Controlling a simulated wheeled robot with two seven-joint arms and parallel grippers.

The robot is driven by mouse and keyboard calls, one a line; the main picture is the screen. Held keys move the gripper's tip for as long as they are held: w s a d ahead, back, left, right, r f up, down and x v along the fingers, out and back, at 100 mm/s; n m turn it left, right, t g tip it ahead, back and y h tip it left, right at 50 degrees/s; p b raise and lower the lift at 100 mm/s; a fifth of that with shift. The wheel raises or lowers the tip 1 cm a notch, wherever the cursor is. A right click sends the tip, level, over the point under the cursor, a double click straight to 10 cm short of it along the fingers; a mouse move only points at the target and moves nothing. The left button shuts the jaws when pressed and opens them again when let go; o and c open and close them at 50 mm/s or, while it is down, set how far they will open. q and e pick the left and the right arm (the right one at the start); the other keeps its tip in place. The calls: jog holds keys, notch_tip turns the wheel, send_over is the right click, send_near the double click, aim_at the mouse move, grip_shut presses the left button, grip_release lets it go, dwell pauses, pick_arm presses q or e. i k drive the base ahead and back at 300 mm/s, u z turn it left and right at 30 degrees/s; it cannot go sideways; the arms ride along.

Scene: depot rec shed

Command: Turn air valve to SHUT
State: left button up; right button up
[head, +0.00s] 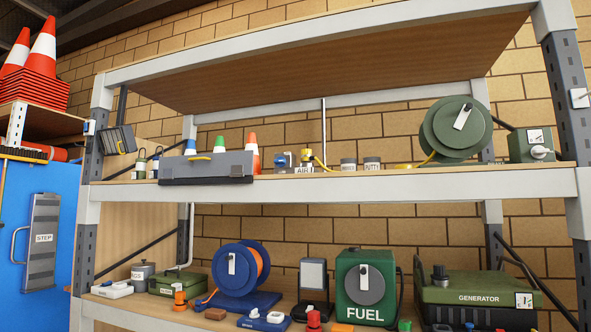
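A small fitting with a white AIR label (305,169) stands on the middle shelf, near its centre. A blue knob or handle (281,161) sits at its left, and a yellow part (309,156) with a thin yellow hose rises at its right. The fitting is small in the head view, so I cannot read any SHUT mark or tell how the handle is set. Neither of my grippers is in view.
A grey toolbox (207,168) stands left of the fitting; small tins (348,164) and a green reel (455,130) stand right. The upper shelf (330,65) overhangs it. The lower shelf holds a blue reel (240,270), a FUEL container (364,285) and a generator (478,290).

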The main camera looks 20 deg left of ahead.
aim_at(279, 161)
jog(key=z, duration=0.25)
jog(key=i, duration=1.5)
jog(key=u, duration=0.2)
